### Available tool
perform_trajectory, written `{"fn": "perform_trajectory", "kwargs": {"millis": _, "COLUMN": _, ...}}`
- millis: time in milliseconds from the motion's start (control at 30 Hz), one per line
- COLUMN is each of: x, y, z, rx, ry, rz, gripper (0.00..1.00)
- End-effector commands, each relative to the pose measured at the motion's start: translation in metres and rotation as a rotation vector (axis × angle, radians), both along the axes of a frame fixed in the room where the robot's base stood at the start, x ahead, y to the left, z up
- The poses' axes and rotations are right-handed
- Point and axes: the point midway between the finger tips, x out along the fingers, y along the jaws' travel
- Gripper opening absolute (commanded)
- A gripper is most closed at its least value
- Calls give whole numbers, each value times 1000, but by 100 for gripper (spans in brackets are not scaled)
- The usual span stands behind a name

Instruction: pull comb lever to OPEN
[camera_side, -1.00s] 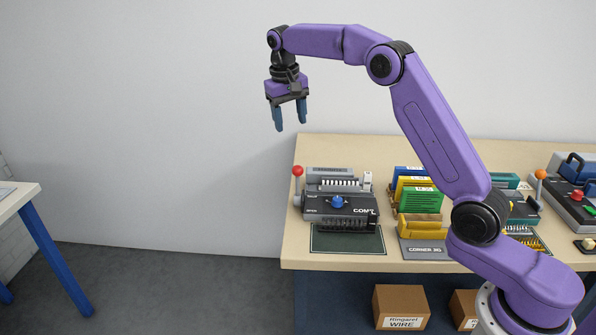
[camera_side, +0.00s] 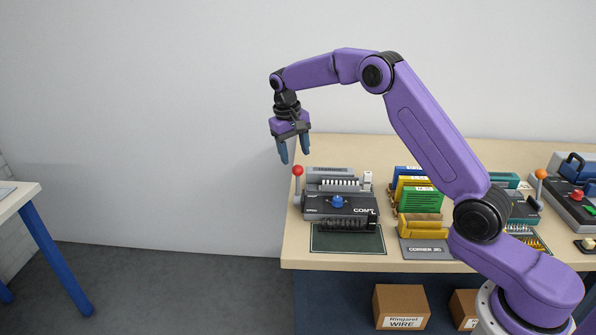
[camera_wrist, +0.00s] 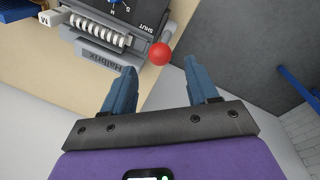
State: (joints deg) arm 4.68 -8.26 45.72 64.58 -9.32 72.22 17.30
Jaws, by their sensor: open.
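The comb machine (camera_side: 341,207) is a dark grey unit with a blue knob, standing at the left end of the bench. Its lever (camera_side: 297,182) is upright on the machine's left side and ends in a red ball. In the wrist view the red ball (camera_wrist: 160,54) lies beyond the fingertips, between their lines, beside the word SHUT on the machine. My gripper (camera_side: 295,158) is open and empty, pointing down, just above the red ball in the side view and apart from it. In the wrist view its two blue fingers (camera_wrist: 163,80) are spread.
A dark green mat (camera_side: 347,240) lies in front of the machine. A rack of coloured holders (camera_side: 420,199) stands to its right, and another machine with an orange-ball lever (camera_side: 541,174) stands farther right. The bench's left edge is close to the lever, with open floor beyond.

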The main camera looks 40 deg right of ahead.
Motion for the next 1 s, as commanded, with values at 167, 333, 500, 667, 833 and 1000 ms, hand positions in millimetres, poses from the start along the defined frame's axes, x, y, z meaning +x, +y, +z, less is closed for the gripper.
{"fn": "perform_trajectory", "kwargs": {"millis": 167, "x": -2, "y": -6, "z": -33, "rx": 0, "ry": 4, "rz": -3, "gripper": 59}}
{"fn": "perform_trajectory", "kwargs": {"millis": 333, "x": -2, "y": -9, "z": -56, "rx": 0, "ry": 3, "rz": -1, "gripper": 59}}
{"fn": "perform_trajectory", "kwargs": {"millis": 500, "x": -2, "y": -11, "z": -67, "rx": 0, "ry": 1, "rz": -1, "gripper": 59}}
{"fn": "perform_trajectory", "kwargs": {"millis": 667, "x": -2, "y": -11, "z": -70, "rx": 0, "ry": -1, "rz": -1, "gripper": 59}}
{"fn": "perform_trajectory", "kwargs": {"millis": 833, "x": -2, "y": -11, "z": -70, "rx": 0, "ry": -1, "rz": -1, "gripper": 59}}
{"fn": "perform_trajectory", "kwargs": {"millis": 1000, "x": -2, "y": -11, "z": -69, "rx": 0, "ry": 0, "rz": -1, "gripper": 3}}
